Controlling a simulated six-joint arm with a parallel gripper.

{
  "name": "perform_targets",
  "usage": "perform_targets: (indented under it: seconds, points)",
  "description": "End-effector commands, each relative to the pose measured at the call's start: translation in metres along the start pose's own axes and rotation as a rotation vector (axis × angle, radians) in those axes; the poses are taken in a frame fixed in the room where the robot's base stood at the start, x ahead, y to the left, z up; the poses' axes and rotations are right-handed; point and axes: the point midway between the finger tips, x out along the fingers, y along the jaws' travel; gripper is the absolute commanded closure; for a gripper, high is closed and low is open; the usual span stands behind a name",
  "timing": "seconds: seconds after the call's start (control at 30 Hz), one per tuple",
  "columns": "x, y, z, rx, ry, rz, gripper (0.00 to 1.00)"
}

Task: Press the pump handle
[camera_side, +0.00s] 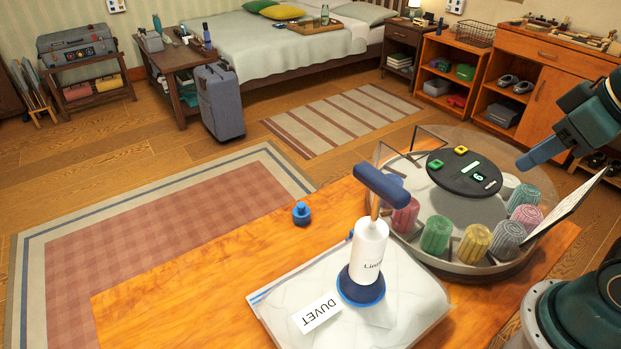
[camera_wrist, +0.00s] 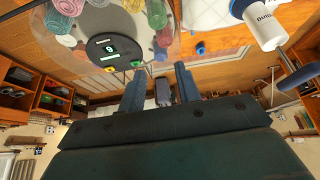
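The pump has a white cylinder (camera_side: 369,250) with partly readable lettering, a blue foot (camera_side: 360,288) and a blue T-shaped handle (camera_side: 382,187). The handle stands raised on a thin brass-coloured rod, above the cylinder. The pump stands upright on a clear, quilted bag labelled DUVET (camera_side: 290,290). My gripper (camera_side: 525,163) is to the right of the pump, apart from it, above the far right of the round carousel. In the wrist view the gripper (camera_wrist: 158,80) has its two blue fingers spread with nothing held. The pump cylinder (camera_wrist: 266,22) and handle (camera_wrist: 299,76) show at upper right there.
A clear-walled round carousel (camera_side: 455,268) with rolled coloured cloths and a dark display disc (camera_side: 464,172) stands between my gripper and the pump. A tilted panel (camera_side: 566,208) rises at its right. A small blue cap (camera_side: 301,213) lies on the wooden table (camera_side: 160,290), whose left part is clear.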

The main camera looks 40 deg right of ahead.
Motion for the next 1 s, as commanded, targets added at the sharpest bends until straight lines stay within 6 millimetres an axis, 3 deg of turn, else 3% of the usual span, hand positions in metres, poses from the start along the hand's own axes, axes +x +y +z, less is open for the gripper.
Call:
perform_targets:
  seconds: [0.03, 0.17, 0.37, 1.0]
  points:
    - [-0.001, -0.001, -0.001, -0.012, -0.001, -0.002, 0.77]
    - [-0.004, -0.003, -0.007, -0.071, -0.013, -0.009, 1.0]
    - [-0.012, -0.012, -0.023, -0.256, -0.038, -0.032, 1.0]
    - [-0.049, -0.061, -0.09, -1.128, -0.123, -0.179, 1.0]
